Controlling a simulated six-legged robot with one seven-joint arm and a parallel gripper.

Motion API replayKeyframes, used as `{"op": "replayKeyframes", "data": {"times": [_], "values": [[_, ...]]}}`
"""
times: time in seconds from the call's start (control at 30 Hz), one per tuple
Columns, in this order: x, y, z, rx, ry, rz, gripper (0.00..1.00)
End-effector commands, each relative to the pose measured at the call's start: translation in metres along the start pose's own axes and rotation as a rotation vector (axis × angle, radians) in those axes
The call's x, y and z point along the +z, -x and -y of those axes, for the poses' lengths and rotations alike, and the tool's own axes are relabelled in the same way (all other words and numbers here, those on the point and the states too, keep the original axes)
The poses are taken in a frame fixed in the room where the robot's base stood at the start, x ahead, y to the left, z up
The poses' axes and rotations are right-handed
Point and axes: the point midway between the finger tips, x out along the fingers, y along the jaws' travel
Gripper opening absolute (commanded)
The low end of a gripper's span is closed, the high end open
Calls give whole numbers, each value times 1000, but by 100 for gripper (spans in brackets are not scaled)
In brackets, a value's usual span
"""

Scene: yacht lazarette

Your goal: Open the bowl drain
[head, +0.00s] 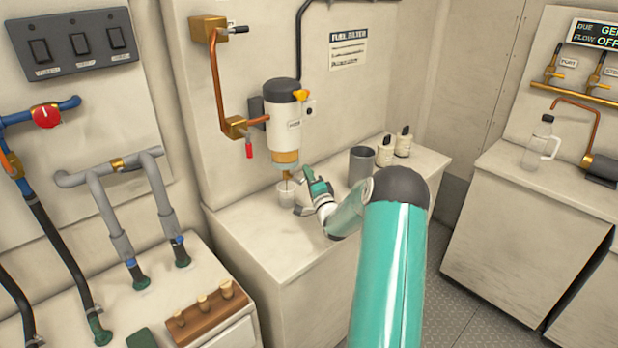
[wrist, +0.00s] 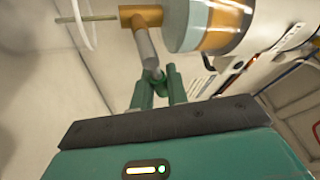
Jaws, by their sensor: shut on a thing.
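The fuel filter (head: 283,125) is a white cylinder with a dark cap, mounted on the wall. Its amber bowl (head: 285,157) is at the bottom and also shows in the wrist view (wrist: 222,30). Under the bowl is the brass drain (wrist: 141,15) with a grey lever (wrist: 147,48). My gripper (wrist: 158,80) is shut on the end of the drain lever, just below the bowl. A thin amber line (wrist: 98,18) runs from the drain into a pale cup (head: 287,200) under it. In the head view my gripper (head: 306,188) partly hides the drain.
A grey cup (head: 361,164) and two small bottles (head: 394,146) stand on the counter (head: 245,222) to the right. A red-handled valve (head: 249,150) hangs left of the filter. A clear jug (head: 540,143) stands on the right-hand counter.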

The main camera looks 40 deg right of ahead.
Motion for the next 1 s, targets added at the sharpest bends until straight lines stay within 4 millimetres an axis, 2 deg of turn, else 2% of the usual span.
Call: {"op": "replayKeyframes", "data": {"times": [0.33,0.83,0.87,0.9,0.97,1.0], "values": [[1,0,6,-58,144,32,0],[0,0,6,-68,167,35,0],[0,0,6,-68,167,35,19],[0,0,6,-68,167,35,27],[0,0,7,-68,167,35,36],[1,0,7,-68,167,35,36]]}}
